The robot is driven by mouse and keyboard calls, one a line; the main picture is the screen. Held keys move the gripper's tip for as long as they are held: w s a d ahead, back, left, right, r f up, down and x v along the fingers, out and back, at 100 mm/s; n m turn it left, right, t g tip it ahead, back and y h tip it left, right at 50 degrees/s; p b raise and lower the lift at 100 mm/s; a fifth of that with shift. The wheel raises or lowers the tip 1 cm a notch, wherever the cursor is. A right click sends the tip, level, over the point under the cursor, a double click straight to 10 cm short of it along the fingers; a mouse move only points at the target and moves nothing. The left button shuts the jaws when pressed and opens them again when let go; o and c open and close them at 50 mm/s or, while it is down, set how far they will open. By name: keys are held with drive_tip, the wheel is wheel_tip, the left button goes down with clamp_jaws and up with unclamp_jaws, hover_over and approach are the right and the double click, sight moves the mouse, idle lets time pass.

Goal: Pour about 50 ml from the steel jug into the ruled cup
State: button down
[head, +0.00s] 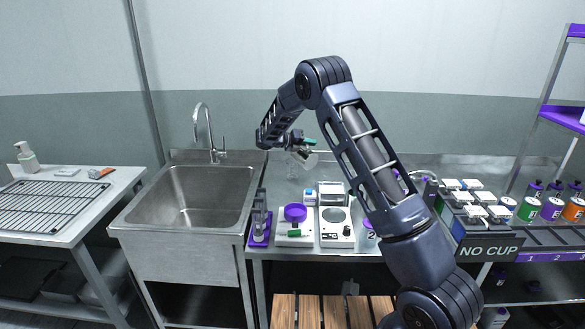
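My gripper (301,146) is above the back of the steel work table, with a small green part showing at its tip. A small pale grey, tilted vessel (306,158) shows right at the gripper. It is too small to tell whether this is the steel jug, or whether the fingers are closed on it. A faint clear upright vessel (291,169), possibly the ruled cup, shows just below and left of the gripper. Its marks and any liquid level cannot be read. My arm hides part of the table to the right.
A sink (205,197) is left.

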drive_tip(key=shift+w+a+n+p, duration=0.2)
drive_tip(key=shift+n+p, duration=0.1)
drive_tip(key=shift+p, duration=0.25)
idle(0.9)
drive_tip(key=shift+s+d+f+m, duration=0.3)
drive_tip(key=shift+s+d+m, duration=0.1)
drive_tip(key=shift+s+d, duration=0.25)
drive_tip(key=shift+s+d+f+m, duration=0.25)
drive_tip(key=shift+s+d+m, duration=0.15)
drive_tip(key=shift+s+d, duration=0.2)
drive_tip(key=shift+s+f+y, duration=0.15)
drive_tip(key=shift+y, duration=0.25)
drive_tip(key=f+m, duration=0.1)
drive_tip(key=s+d+f+m+t+y+b, duration=0.1)
drive_tip(key=f, duration=0.1)
drive_tip(key=shift+s+d, duration=0.1)
drive_tip(key=shift+m, duration=0.3)
idle(0.7)
drive_tip(key=s+d+f+m+t+y+b, duration=0.3)
drive_tip(key=s+d+f+m+t, duration=0.1)
drive_tip(key=m, duration=0.3)
drive_tip(key=shift+s+f+y, duration=0.15)
drive_tip(key=shift+f+y, duration=0.15)
drive_tip(key=shift+y, duration=0.1)
idle(1.0)
